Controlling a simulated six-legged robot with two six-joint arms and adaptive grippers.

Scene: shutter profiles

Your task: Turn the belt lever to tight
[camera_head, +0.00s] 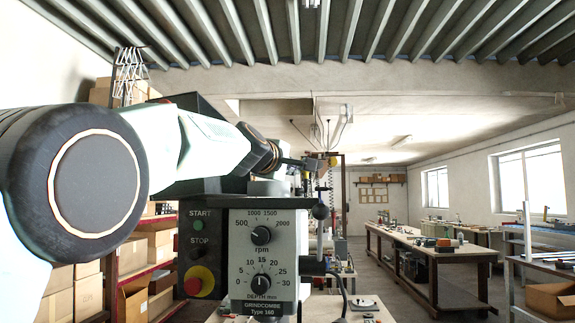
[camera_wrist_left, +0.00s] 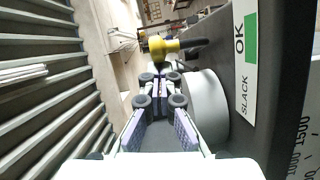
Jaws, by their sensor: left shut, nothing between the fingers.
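The belt lever has a yellow knob (camera_wrist_left: 160,48) on a dark arm. It lies across the top of the left wrist view, just beyond my fingertips. In the head view the knob (camera_head: 333,161) is a small yellow spot at the machine's top. My left gripper (camera_head: 312,163) reaches over the machine from the left. Its fingers (camera_wrist_left: 159,88) are shut and empty, pointing toward the knob; I cannot tell whether they touch it. A label (camera_wrist_left: 245,55) beside the lever reads SLACK and OK, with a green band by OK. My right gripper is out of view.
The machine's front panel (camera_head: 264,258) has rpm and depth dials. A start/stop panel (camera_head: 199,250) with a red and yellow stop button is beside it. A pale round cylinder (camera_wrist_left: 206,105) stands close to the right of my fingers. Workbenches (camera_head: 420,243) stand at the right.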

